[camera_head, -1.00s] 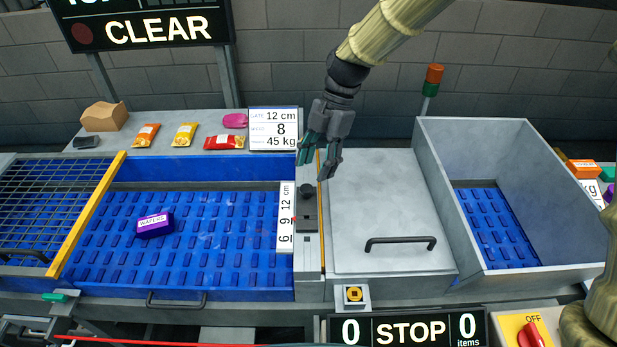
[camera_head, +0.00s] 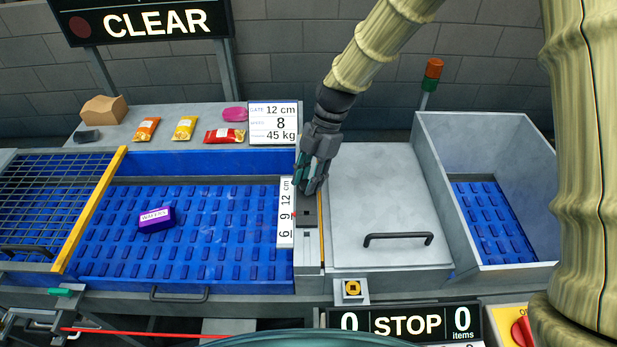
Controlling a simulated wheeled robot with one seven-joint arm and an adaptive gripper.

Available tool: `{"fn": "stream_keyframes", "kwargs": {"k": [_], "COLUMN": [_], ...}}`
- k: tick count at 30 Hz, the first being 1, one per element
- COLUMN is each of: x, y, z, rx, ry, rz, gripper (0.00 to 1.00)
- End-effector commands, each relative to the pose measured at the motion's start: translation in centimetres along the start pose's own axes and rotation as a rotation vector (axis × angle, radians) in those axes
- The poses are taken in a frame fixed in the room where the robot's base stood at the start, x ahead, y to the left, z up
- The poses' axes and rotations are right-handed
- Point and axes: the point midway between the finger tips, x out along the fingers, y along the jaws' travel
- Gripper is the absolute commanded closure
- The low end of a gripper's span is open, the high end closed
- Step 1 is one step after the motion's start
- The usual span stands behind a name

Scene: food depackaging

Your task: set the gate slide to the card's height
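The card (camera_head: 273,136) on the back ledge reads GATE 12 cm, with 8 and 45 kg below. The gate slide (camera_head: 307,214) is a dark block on a grey upright rail beside a white scale (camera_head: 285,232) marked 6, 9 and 12 cm. Its small red pointer stands at about the 9 mark. My gripper (camera_head: 307,188) is down at the slide's knob, and its fingers hide the knob. I cannot tell whether the fingers are closed on it.
A purple wafers box (camera_head: 156,219) lies on the blue belt (camera_head: 200,245) to the left. A grey lid with a black handle (camera_head: 398,238) is just right of the slide. A deep grey bin (camera_head: 480,150) stands further right. Snack packets lie on the back ledge.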

Motion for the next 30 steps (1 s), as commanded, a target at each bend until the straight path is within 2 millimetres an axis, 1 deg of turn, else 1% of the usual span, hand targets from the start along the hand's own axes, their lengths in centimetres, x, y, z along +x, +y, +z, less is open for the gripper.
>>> {"fn": "stream_keyframes", "kwargs": {"k": [1, 3, 4, 10, 18, 21, 30], "x": [0.0, -0.1, -0.1, -0.1, -1.2, -1.5, -1.8], "y": [0.0, 0.0, 0.0, 0.4, 3.2, 3.8, 4.0], "z": [0.0, 0.0, -0.1, 0.3, 2.9, 3.4, 3.6], "rx": [0.000, 0.000, 0.000, 0.000, 0.000, -0.001, 0.000], "ry": [0.000, 0.000, 0.000, 0.001, 0.000, 0.000, -0.003], "rz": [0.000, 0.000, 0.000, 0.002, 0.007, 0.004, 0.005], "gripper": [0.84, 0.97, 1.00, 1.00, 1.00, 1.00, 1.00]}}
